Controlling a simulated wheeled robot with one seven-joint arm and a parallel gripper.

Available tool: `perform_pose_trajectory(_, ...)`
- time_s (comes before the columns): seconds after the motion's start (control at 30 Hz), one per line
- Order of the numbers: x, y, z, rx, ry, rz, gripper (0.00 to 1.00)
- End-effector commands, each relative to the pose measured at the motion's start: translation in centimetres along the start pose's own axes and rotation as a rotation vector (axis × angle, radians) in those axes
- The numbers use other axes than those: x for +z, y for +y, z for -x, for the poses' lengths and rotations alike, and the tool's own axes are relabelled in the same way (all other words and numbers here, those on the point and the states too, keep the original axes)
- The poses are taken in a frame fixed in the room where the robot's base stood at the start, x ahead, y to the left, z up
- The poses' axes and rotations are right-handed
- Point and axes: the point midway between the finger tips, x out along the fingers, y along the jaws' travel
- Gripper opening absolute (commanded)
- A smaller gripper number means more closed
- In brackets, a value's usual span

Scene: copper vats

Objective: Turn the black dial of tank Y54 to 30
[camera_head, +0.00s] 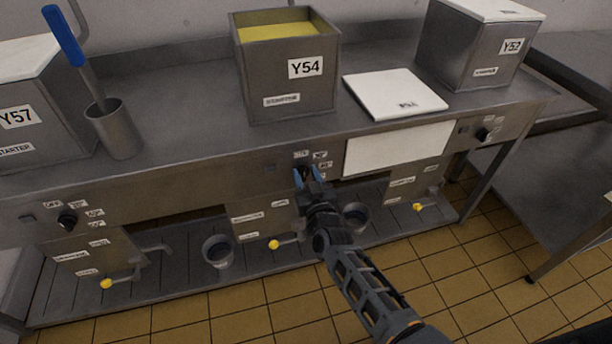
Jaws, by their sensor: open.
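Tank Y54 (287,81) is a steel box with yellow contents and no lid on, standing on the counter in the middle. Its dial is on the front panel below it, among small white number labels (320,156). The dial is mostly hidden behind my gripper, so I cannot read its setting. My gripper (307,172), with blue fingertips, is open at the panel right in front of that dial. I cannot tell whether the fingers touch it.
A white lid (394,94) lies on the counter right of Y54. Tank Y52 (478,48) stands at the right, with its own black dial (482,134). Tank Y57 (38,105) and another dial (67,220) are at the left. A steel cup (115,132) holds a blue-handled tool.

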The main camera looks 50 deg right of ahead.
Motion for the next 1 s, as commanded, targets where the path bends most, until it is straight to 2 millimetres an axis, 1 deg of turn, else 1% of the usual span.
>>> perform_pose_trajectory(0.1,0.00,-0.01,0.02,0.000,0.000,0.000,0.39)
perform_pose_trajectory(0.5,0.00,-0.01,0.04,0.000,0.000,0.000,0.01)
perform_pose_trajectory(0.53,0.00,-0.01,0.04,0.000,0.000,0.000,0.00)
perform_pose_trajectory(0.83,0.02,-0.01,0.05,0.000,0.000,-0.007,0.00)
perform_pose_trajectory(1.0,0.07,0.04,0.05,-0.001,0.000,-0.050,0.00)
